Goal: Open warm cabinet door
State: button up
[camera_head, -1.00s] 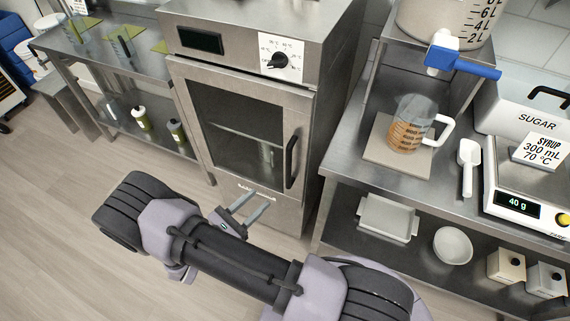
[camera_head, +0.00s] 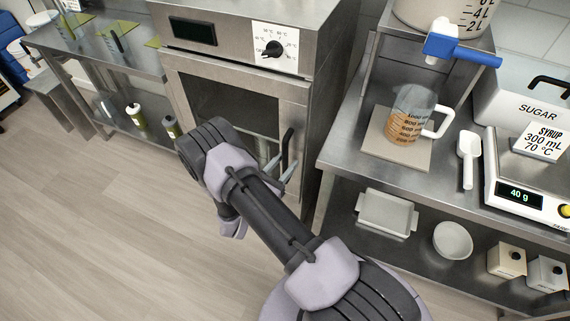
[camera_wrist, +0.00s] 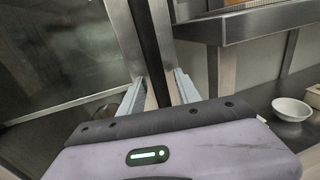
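The warm cabinet (camera_head: 225,60) is a steel box with a dark display and a knob on top. Its glass door (camera_head: 225,100) looks closed, and my arm covers its lower part. The dark vertical handle (camera_head: 287,148) is on the door's right side. My gripper (camera_head: 277,162) is at the handle, partly hidden behind my wrist. In the wrist view my gripper (camera_wrist: 158,82) has its fingers apart, with the dark handle (camera_wrist: 147,40) running down between them. A gap shows beside the handle, so the fingers do not look clamped on it.
A steel bench (camera_head: 345,155) stands close to the cabinet's right, with a measuring jug (camera_head: 405,115), scoop and scale on top. A tray (camera_head: 386,212) and bowl (camera_head: 453,240) sit on its lower shelf. Another bench (camera_head: 90,60) is at left. The floor in front is clear.

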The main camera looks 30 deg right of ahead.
grip_shut()
dwell(1.4)
